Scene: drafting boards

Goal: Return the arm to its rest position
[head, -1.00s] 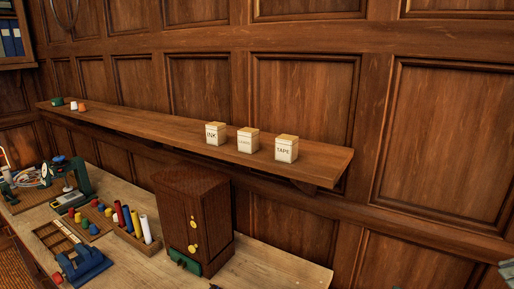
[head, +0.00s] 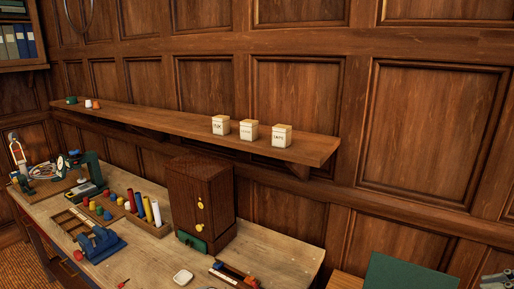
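Neither of my grippers shows clearly in the head view, and I see no arm coming in from the left. A small grey-green piece (head: 497,279) is cut off at the lower right edge; I cannot tell what it is.
A wall shelf (head: 170,119) holds three labelled boxes, the right one (head: 282,136) near its end. Below, the workbench (head: 275,250) carries a brown cabinet (head: 201,200), a blue vise (head: 101,244), coloured rolls and a white dish (head: 183,277). A green board (head: 410,273) stands at lower right.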

